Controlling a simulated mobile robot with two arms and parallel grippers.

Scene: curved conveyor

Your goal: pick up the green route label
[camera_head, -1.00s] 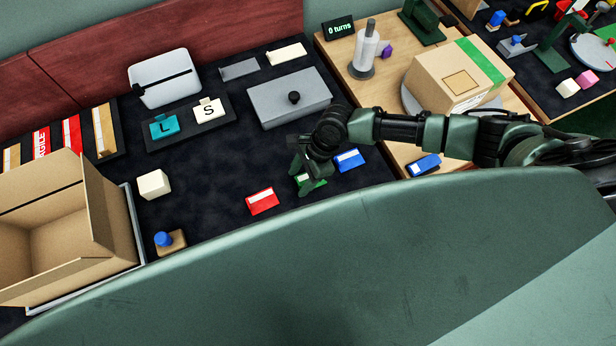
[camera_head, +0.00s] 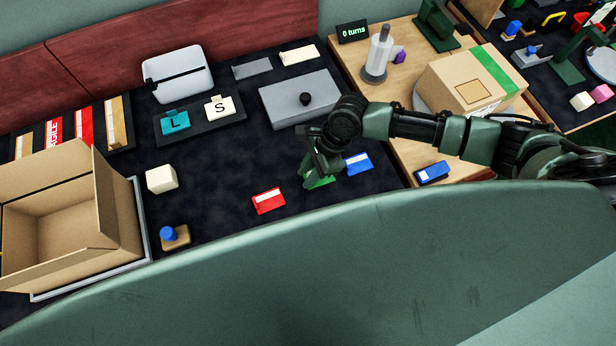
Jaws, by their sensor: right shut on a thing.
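The green route label (camera_head: 321,183) is on the dark mat between a red label and a blue label, partly hidden by my right gripper. My right gripper (camera_head: 317,173) reaches down over it from the right and is shut on it. Whether the label is clear of the mat I cannot tell. My left gripper is not in view.
The red label (camera_head: 268,201) lies left of the gripper and the blue label (camera_head: 358,163) close on its right. A grey lidded box (camera_head: 290,107) stands behind. An open carton (camera_head: 120,200), a white cube (camera_head: 161,179) and a blue-knobbed stamp (camera_head: 174,237) are at left.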

